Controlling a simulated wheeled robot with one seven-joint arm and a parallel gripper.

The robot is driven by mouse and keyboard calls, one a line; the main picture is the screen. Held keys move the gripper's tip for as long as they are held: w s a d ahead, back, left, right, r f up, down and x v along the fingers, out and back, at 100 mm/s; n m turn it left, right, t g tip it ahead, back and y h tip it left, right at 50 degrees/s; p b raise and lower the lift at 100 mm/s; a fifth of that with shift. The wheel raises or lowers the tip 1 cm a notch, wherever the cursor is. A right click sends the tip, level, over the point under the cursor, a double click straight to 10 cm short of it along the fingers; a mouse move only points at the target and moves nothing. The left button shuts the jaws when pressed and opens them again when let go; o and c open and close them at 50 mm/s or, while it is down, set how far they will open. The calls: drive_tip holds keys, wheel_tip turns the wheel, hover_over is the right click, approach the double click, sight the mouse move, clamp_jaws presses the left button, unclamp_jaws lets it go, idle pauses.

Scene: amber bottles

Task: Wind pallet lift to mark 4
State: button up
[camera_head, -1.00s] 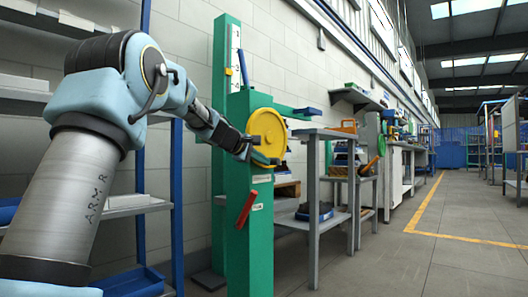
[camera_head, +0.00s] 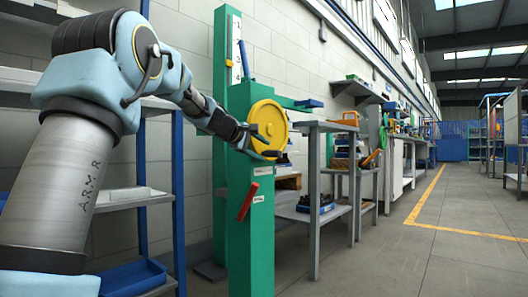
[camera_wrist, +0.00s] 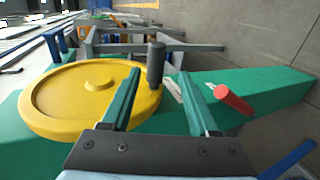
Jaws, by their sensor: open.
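The pallet lift is a green post (camera_head: 228,35) with a numbered white scale (camera_head: 236,30). A yellow pointer (camera_head: 229,63) sits beside the scale in its lower part, just above the 4; its exact reading is too small to tell. A yellow handwheel (camera_head: 268,122) is on the lift's front and also fills the left of the wrist view (camera_wrist: 80,95). Its dark upright crank knob (camera_wrist: 156,64) stands at the rim. My gripper (camera_head: 262,148) is at the wheel's lower rim. In the wrist view my gripper (camera_wrist: 160,78) is open, with the knob between its fingertips, apparently untouched.
A red lever (camera_head: 248,201) juts from the post below the wheel and shows right of my fingers in the wrist view (camera_wrist: 232,100). Grey work tables (camera_head: 316,150) stand to the right. A blue-framed shelf (camera_head: 178,200) stands left. The floor (camera_head: 390,265) at right is clear.

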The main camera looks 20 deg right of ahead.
drive_tip(key=p+v, duration=0.1)
drive_tip(key=v, duration=0.8)
drive_tip(key=shift+p, duration=0.35)
drive_tip(key=shift+s+a, duration=0.1)
drive_tip(key=shift+s, duration=0.05)
